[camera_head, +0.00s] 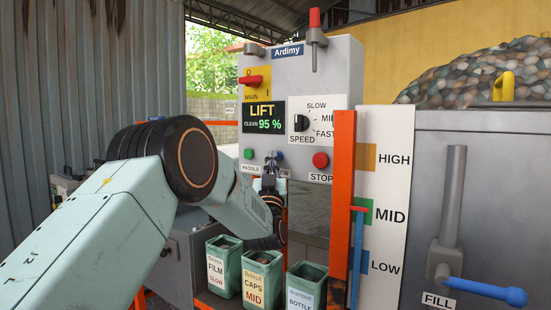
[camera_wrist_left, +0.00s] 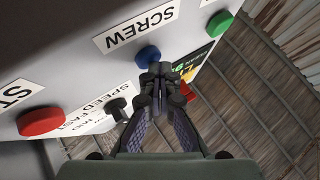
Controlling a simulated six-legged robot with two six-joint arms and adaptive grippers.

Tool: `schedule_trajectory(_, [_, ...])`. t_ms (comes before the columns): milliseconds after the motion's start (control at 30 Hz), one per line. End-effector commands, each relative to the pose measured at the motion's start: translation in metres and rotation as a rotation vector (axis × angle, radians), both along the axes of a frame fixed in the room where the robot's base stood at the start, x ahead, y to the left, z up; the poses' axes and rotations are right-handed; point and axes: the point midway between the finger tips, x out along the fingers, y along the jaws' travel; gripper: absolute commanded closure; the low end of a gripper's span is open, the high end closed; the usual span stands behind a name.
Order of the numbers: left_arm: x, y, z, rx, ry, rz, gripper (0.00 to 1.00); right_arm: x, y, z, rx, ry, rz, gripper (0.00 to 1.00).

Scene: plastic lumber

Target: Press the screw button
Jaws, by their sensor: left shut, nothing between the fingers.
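The blue screw button (camera_wrist_left: 148,56) sits beside the SCREW label (camera_wrist_left: 136,28) on the grey panel in the left wrist view. In the head view the button (camera_head: 280,155) shows only partly behind my left gripper (camera_head: 269,162), and its label is mostly covered. My left gripper is shut and empty. In the wrist view its closed fingertips (camera_wrist_left: 155,72) are right at the blue button and overlap its edge. I cannot tell whether they touch it. My right gripper is in neither view.
The green PADDLE button (camera_head: 248,154) is left of the gripper, and the red STOP button (camera_head: 320,160) is right. The display (camera_head: 264,117) reads LIFT, CLEAN 95 %. Several green bins (camera_head: 225,268) stand below. An orange post (camera_head: 342,205) rises at right.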

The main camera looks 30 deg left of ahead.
Motion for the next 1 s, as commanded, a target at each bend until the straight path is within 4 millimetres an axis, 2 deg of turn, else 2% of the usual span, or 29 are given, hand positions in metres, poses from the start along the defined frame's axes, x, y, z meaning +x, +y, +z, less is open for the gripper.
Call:
schedule_trajectory(467, [-0.018,0.002,0.0,0.0,0.001,0.0,1.0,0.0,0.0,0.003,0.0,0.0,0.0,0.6])
schedule_trajectory(767, [-0.019,0.002,0.0,0.0,0.0,0.0,1.0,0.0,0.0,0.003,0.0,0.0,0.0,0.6])
schedule_trajectory(1000, [-0.036,0.004,0.001,-0.002,0.0,0.002,1.0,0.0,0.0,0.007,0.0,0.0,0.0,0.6])
